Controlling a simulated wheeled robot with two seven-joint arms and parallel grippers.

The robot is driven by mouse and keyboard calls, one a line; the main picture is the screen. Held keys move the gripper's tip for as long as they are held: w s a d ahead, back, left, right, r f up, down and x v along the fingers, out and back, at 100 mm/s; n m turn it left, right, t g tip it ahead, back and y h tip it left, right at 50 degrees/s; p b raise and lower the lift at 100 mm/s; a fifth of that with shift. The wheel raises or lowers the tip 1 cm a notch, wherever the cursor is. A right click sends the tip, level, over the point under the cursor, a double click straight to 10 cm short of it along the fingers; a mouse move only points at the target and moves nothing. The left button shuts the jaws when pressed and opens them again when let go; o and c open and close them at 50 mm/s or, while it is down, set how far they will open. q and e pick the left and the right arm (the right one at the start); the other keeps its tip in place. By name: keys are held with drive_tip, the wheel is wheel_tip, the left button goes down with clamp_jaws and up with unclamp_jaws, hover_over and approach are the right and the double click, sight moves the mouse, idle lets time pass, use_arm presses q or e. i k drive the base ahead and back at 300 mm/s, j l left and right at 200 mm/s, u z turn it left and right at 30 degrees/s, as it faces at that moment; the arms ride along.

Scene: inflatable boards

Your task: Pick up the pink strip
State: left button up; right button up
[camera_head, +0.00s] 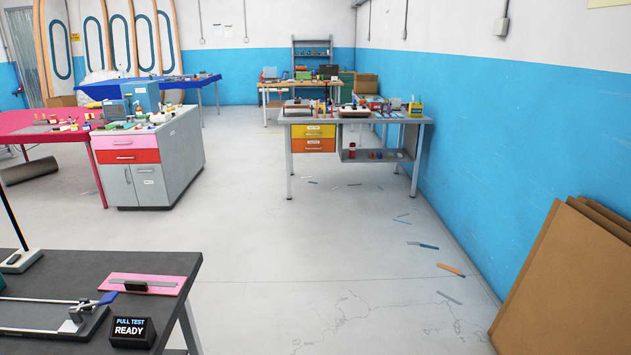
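A pink strip (118,278) lies flat on the dark table (180,262) at the lower left. A narrow grey bar (162,284) with a small black block (135,286) lies across the strip's middle. Neither of my grippers shows in the view.
A metal fixture (45,318) with a blue-handled lever (107,298) and a black "PULL TEST READY" display (131,332) stand in front of the strip. A grey drawer cabinet (185,155) and workbench (405,118) stand farther back. Brown boards (565,285) lean at right. The middle floor is mostly clear.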

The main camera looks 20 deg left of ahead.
sight(128, 283)
drive_tip(key=i+u, duration=0.25)
drive_tip(key=u, duration=0.25)
drive_tip(key=i+u, duration=0.25)
drive_tip(key=u, duration=0.25)
drive_tip(key=i+l+u, duration=0.1)
drive_tip(key=u, duration=0.35)
drive_tip(key=i+l+u, duration=0.25)
drive_tip(key=u, duration=0.25)
drive_tip(key=i+l+u, duration=0.2)
drive_tip(key=u, duration=0.3)
drive_tip(key=l+u, duration=0.5)
drive_tip(key=i+l+u, duration=0.2)
drive_tip(key=l+u, duration=0.25)
drive_tip(key=i+l+u, duration=0.15)
drive_tip(key=u, duration=0.3)
drive_tip(key=l+u, duration=0.9)
